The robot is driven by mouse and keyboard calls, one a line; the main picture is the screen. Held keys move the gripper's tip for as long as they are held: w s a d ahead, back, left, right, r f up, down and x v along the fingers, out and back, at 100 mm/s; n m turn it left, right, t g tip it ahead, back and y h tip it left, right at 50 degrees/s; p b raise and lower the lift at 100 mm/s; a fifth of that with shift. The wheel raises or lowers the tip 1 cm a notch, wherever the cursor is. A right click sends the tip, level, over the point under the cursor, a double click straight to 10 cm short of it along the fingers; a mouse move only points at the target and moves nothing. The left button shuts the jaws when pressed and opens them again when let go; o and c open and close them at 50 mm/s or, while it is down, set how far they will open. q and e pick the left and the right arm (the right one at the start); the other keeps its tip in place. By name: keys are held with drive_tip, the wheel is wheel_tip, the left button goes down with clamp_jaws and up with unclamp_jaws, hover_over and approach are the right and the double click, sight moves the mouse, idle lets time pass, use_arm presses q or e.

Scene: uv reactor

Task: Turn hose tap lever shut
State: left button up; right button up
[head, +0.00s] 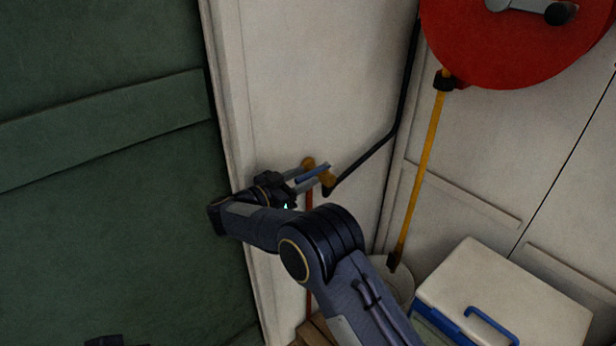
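The hose tap has brass parts (327,178) and a blue lever (313,172), in front of the pale wall panel in the middle of the head view. The lever slants up to the right. My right gripper (309,174) is at the tap, coming from the left. Its two grey fingers look apart, with the lever between them in the picture. I cannot tell whether they touch it. A small dark part (103,341), perhaps of my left gripper, shows at the bottom left edge; its fingers are hidden.
A black pipe (378,150) runs from the tap up beside the red reel (510,50). A yellow hose (427,150) hangs from the reel. A white box with a blue handle (500,290) and a pale bucket (392,280) stand lower right. A green panel (100,200) fills the left.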

drive_tip(key=shift+b+v, duration=0.45)
drive_tip(key=shift+v, duration=2.25)
